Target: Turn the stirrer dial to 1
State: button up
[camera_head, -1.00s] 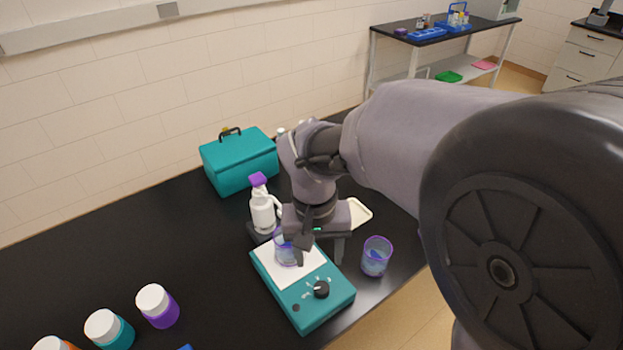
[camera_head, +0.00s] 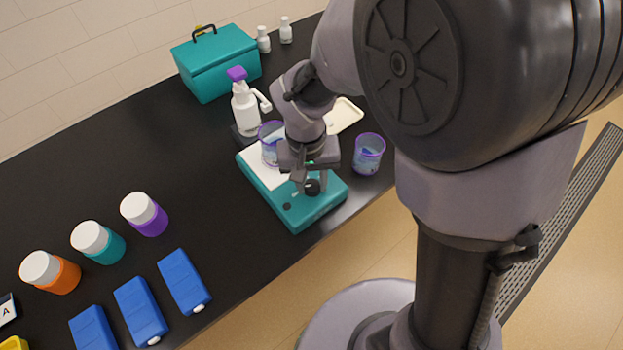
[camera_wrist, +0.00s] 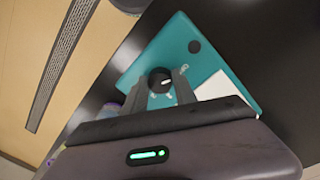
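The teal stirrer (camera_head: 297,222) stands on the black bench, with a white top plate (camera_head: 255,168). Its black dial (camera_head: 312,187) is partly hidden by my gripper in the head view. In the wrist view the dial (camera_wrist: 158,76) shows a white pointer line aimed right, with small white marks around it that are too small to read. My gripper (camera_wrist: 160,88) is open, pointing down at the dial, with one finger on each side and a visible gap to it. It also shows in the head view (camera_head: 311,182). I cannot tell its exact height.
A purple-rimmed beaker (camera_head: 271,150) is on the white plate. Another beaker (camera_head: 368,155) stands right of the stirrer. A white spray bottle (camera_head: 246,110) and teal box (camera_head: 215,65) are behind. Jars (camera_head: 144,214) and blue cases (camera_head: 183,280) stand at left.

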grip_shut()
jog(key=m+b, duration=0.1)
jog(key=m, duration=0.3)
jog(key=shift+m, duration=0.4)
jog(key=shift+w+m+b, duration=0.1)
jog(key=shift+m+b, duration=0.3)
jog(key=shift+m, duration=1.5)
jog(key=shift+a, duration=0.1)
jog(key=o, duration=0.8)
grip_release()
